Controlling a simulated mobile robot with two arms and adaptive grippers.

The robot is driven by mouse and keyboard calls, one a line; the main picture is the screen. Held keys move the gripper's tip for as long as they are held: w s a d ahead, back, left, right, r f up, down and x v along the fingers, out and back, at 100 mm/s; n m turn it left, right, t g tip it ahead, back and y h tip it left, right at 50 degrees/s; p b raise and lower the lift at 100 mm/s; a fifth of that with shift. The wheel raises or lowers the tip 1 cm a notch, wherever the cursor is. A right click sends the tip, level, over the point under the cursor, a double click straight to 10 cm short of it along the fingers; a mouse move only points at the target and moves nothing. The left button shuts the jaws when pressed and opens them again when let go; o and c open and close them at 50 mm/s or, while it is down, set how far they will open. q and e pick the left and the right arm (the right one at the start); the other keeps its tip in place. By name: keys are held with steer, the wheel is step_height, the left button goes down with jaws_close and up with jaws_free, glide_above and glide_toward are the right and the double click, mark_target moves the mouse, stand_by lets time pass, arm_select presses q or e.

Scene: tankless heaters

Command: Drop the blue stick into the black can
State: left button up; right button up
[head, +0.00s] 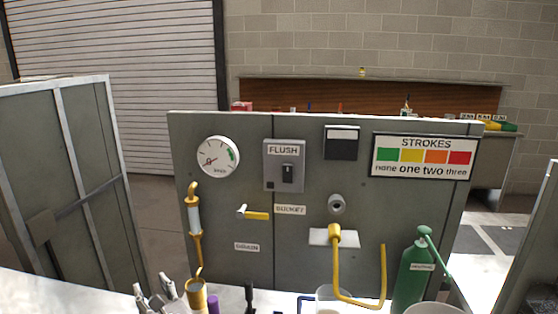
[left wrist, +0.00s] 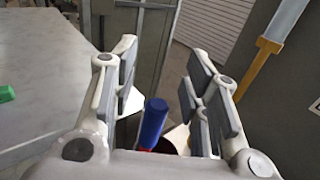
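My left gripper (head: 160,294) is at the bottom left of the head view. In the left wrist view its two fingers (left wrist: 160,78) are spread wide apart. The blue stick (left wrist: 153,122) stands roughly upright between them, with red at its lower end. Neither finger pad visibly touches it. Behind its lower end is a dark round opening with a yellowish rim (left wrist: 178,138); whether the stick is inside it, I cannot tell. I cannot pick out the stick in the head view or identify a black can with certainty. My right gripper is out of view.
A grey panel (head: 305,240) with gauge, switch and yellow pipe stands behind the work surface. Along the front are a brass-coloured cup (head: 197,296), a purple object (head: 213,304), a slim black object (head: 249,298) and a green bottle (head: 410,275). A green block (left wrist: 6,93) lies left.

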arm_select(q)
steer(key=shift+s+d+f, duration=0.1)
steer(key=shift+s+d, duration=0.2)
steer(key=v, duration=1.1)
